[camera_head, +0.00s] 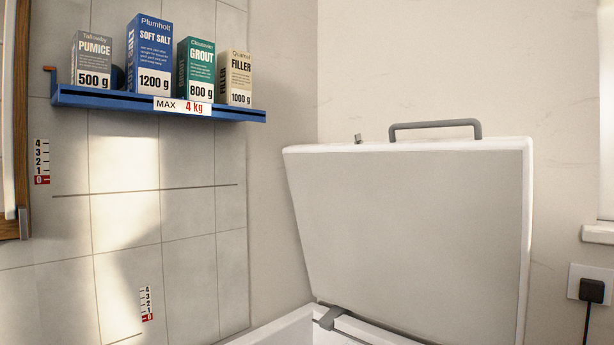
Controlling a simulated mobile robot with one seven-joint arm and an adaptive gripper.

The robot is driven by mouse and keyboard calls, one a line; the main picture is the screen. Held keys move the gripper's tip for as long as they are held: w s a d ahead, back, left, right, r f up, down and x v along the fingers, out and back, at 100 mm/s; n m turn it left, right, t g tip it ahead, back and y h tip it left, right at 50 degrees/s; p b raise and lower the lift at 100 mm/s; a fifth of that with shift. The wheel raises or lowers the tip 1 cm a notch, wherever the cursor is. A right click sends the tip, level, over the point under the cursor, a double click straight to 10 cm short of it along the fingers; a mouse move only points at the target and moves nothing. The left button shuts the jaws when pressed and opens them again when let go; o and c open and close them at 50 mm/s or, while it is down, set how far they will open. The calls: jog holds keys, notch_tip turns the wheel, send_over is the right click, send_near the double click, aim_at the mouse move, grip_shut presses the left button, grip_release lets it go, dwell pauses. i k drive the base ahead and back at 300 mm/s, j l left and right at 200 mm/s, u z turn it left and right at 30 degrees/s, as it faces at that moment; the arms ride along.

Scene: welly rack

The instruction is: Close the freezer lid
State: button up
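The freezer lid (410,225) is a large white panel standing open, nearly upright, with its grey inner face showing. A grey bar handle (436,128) sits on its top edge, with a small metal catch (358,139) to the left of it. The white freezer body (277,331) shows only as a rim at the bottom of the picture. A dark grey hinge or stay piece (330,318) lies at the lid's lower left. My gripper does not show.
A blue wall shelf (150,104) at upper left holds a pumice box (92,60), soft salt box (149,55), grout box (195,69) and filler box (236,78). A plug (591,290) with a cable is at right, below a sill (598,232).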

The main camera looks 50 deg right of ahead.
aim_at(431, 239)
jog(key=k+j+z, duration=0.15)
jog(key=z, duration=1.05)
jog(key=i+l+z, duration=0.1)
jog(key=z, duration=0.2)
jog(key=i+z, duration=0.3)
jog(key=k+l, duration=0.05)
jog(key=k, duration=0.05)
